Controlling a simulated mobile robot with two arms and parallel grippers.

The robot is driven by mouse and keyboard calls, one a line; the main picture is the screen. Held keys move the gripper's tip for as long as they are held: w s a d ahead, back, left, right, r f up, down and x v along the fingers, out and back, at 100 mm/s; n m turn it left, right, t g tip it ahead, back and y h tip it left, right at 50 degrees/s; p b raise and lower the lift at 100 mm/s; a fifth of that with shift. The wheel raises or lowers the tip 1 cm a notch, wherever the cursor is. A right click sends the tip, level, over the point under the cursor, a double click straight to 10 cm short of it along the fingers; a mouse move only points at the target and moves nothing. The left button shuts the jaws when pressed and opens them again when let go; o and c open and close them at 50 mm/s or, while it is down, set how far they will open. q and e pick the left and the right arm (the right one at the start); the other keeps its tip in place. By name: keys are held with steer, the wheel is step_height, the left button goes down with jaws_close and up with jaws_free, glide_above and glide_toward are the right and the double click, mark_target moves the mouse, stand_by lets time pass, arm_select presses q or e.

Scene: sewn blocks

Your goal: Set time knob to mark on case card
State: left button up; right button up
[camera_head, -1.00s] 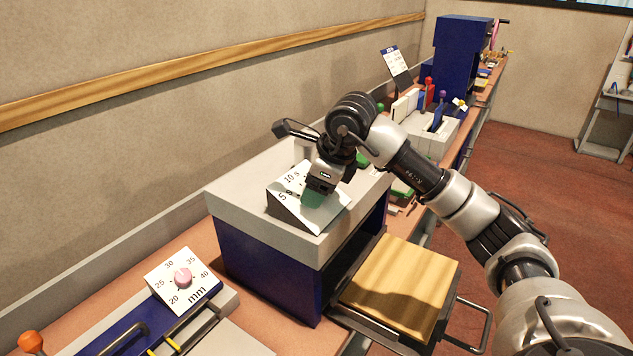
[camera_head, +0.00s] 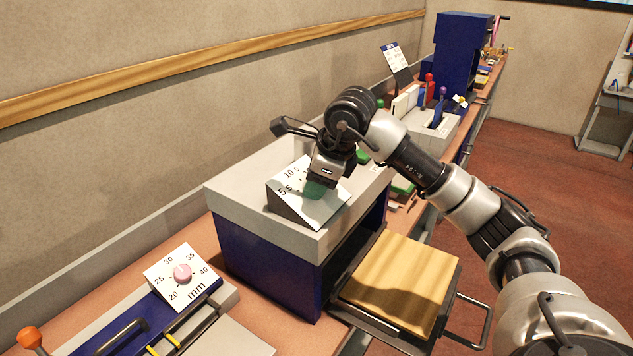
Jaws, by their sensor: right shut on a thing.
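The time dial plate (camera_head: 282,197) is a tilted white panel with "5 s" and "10 s" marks, on top of a grey and blue machine (camera_head: 265,238). My right gripper (camera_head: 316,184) comes down over the dial from above and is shut on the green time knob (camera_head: 315,190). The gripper hides most of the knob and part of the scale, so the knob's pointer cannot be read. A white card on a dark stand (camera_head: 392,58) is at the back; its print is too small to read. My left gripper is out of view.
A pink knob (camera_head: 182,272) on a "mm" scale stands at the lower left, near an orange ball handle (camera_head: 30,339). A wooden board (camera_head: 402,278) on a dark frame juts out in front of the machine. A blue box-like machine (camera_head: 461,55) stands farther back.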

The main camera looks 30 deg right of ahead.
steer(key=n+b, duration=0.2)
steer(key=n, duration=0.3)
steer(key=n+b, duration=0.2)
steer(key=n, duration=0.3)
steer(key=shift+n+t, duration=0.3)
steer(key=shift+r, duration=0.1)
stand_by(0.4)
steer(key=o, duration=0.9)
steer(key=v, duration=0.3)
steer(key=b+v, duration=0.1)
steer(key=v, duration=0.6)
steer(key=shift+s+a+r+b, duration=0.2)
steer(key=shift+s+r+b, duration=0.05)
steer(key=shift+r+b, duration=0.15)
